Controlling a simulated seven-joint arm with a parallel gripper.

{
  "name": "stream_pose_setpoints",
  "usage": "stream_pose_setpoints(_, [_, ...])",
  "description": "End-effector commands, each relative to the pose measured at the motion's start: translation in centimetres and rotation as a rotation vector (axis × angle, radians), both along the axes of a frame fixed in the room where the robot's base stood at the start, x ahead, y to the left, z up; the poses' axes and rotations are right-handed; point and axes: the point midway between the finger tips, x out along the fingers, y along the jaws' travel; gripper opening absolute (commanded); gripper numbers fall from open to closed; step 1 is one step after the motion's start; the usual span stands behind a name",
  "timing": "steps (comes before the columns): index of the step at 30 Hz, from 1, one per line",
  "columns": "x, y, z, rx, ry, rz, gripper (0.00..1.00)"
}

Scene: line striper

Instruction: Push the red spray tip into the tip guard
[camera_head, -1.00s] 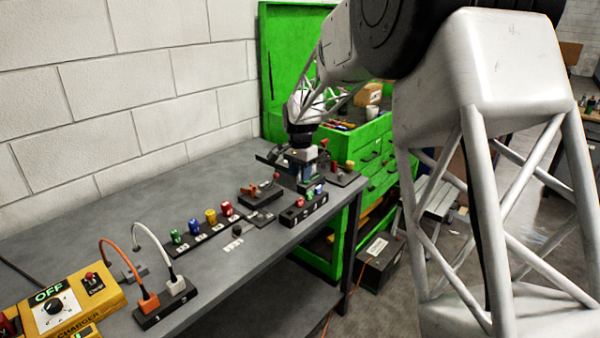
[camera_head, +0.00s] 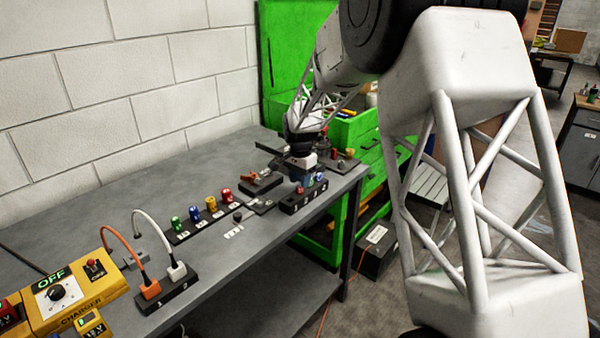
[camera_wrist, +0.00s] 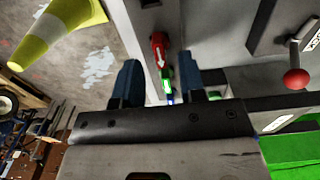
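A red spray tip (camera_head: 299,190) sits at the near left end of a black block, with a green and a blue one beside it, below my gripper (camera_head: 302,176). In the wrist view the red tip (camera_wrist: 158,48) carries a white arrow and shows beyond and between my two blue fingertips. The green piece (camera_wrist: 166,80) shows nearer, partly between the fingers. My gripper (camera_wrist: 158,72) is open, with its fingers apart and nothing visibly held. Whether the fingers flank any tip at its height is unclear. I cannot tell which fixture is the tip guard.
A black rack (camera_head: 204,229) holds green, blue, yellow and red pieces on the grey bench. A low black fixture (camera_head: 262,184) stands left of the block. A yellow charger box (camera_head: 68,293) is at near left. A red-knobbed lever (camera_wrist: 296,78) stands at right in the wrist view.

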Motion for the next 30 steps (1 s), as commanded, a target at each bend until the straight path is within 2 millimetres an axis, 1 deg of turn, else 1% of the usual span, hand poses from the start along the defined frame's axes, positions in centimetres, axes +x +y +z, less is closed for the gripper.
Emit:
stream_pose_setpoints(6, [0.0, 0.0, -1.7, 0.000, 0.000, 0.000, 0.37])
stream_pose_setpoints(12, [0.0, 0.0, -2.6, 0.000, 0.000, 0.000, 0.37])
stream_pose_setpoints(30, [0.0, 0.0, -2.8, 0.001, -0.001, 0.000, 0.37])
